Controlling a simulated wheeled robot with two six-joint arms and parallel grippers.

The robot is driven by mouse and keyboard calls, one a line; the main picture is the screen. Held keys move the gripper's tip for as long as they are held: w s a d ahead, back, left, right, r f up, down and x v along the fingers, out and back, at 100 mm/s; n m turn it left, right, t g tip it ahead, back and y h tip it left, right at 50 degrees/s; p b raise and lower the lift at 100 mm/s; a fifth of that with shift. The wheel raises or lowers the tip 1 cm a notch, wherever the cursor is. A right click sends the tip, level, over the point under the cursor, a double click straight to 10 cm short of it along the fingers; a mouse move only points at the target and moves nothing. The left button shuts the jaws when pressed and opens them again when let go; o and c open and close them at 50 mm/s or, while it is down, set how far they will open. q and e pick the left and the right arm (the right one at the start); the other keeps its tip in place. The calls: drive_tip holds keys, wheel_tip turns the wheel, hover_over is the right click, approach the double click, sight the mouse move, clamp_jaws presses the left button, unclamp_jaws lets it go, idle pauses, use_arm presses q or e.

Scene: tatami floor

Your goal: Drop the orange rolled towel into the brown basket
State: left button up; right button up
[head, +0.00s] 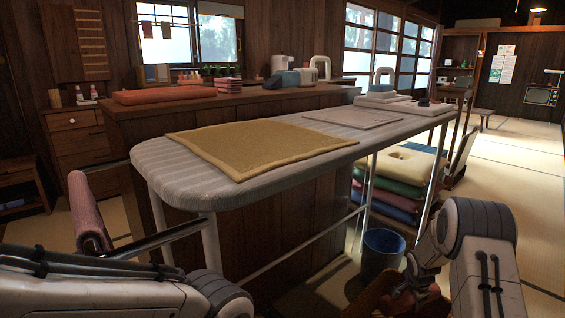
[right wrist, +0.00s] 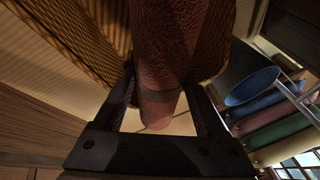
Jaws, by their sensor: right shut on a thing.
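My right gripper (head: 412,287) is low at the bottom right of the head view, partly hidden by its own arm. In the right wrist view my right gripper (right wrist: 168,92) is shut on the orange rolled towel (right wrist: 163,45), a reddish-brown roll with a band around it. The towel also shows dimly in the head view (head: 432,298). The brown basket (right wrist: 70,28) has woven walls that show on both sides of the towel; its edge shows in the head view (head: 376,296). I cannot tell whether the towel touches it.
A blue bin (head: 383,252) stands beside the basket, near a stack of folded cushions (head: 397,190). An ironing board (head: 290,180) with a yellow cloth (head: 260,145) fills the middle. Open tatami (head: 520,200) lies to the right.

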wheel_tip(320, 180, down, 4)
drive_tip(key=shift+r+b, duration=0.2)
drive_tip(key=shift+b, duration=0.7)
drive_tip(key=o, duration=1.4)
drive_tip(key=shift+r, duration=0.1)
